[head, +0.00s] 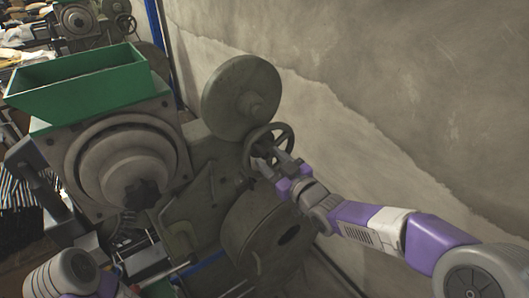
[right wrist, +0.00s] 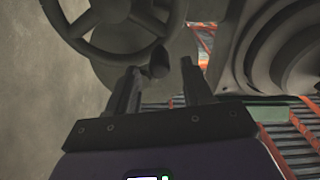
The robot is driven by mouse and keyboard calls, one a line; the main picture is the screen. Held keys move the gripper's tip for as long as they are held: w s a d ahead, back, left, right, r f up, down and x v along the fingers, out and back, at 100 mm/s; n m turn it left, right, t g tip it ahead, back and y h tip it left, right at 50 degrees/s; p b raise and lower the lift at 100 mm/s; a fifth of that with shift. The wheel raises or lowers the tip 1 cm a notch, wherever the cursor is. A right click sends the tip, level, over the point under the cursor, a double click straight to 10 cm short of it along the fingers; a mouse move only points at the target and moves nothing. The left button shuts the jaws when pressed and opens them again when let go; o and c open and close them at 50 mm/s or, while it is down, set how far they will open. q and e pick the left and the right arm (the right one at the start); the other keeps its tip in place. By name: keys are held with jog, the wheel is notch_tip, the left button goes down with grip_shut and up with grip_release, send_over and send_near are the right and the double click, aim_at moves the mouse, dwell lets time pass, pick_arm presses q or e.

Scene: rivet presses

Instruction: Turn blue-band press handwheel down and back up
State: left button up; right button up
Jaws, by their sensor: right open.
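A dark spoked handwheel (head: 287,132) sits on the side of a grey-green press (head: 203,185), below a large round disc. It also fills the upper left of the right wrist view (right wrist: 75,40). My right gripper (head: 266,164) is at the lower part of the wheel, with its fingers pointing at it. In the right wrist view the fingers (right wrist: 160,76) are apart, and a dark handle knob (right wrist: 158,60) shows between their tips. I cannot tell whether they touch it. No blue band shows clearly on this press. My left gripper is not in view.
A green open bin (head: 85,85) stands on the machine at left, above a round housing (head: 125,160). The large disc (head: 240,95) rises above the wheel. A bare wall (head: 400,100) fills the right side. Another machine (head: 78,20) stands at the back left.

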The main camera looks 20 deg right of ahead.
aim_at(265, 154)
jog(key=shift+x, duration=1.65)
grip_shut()
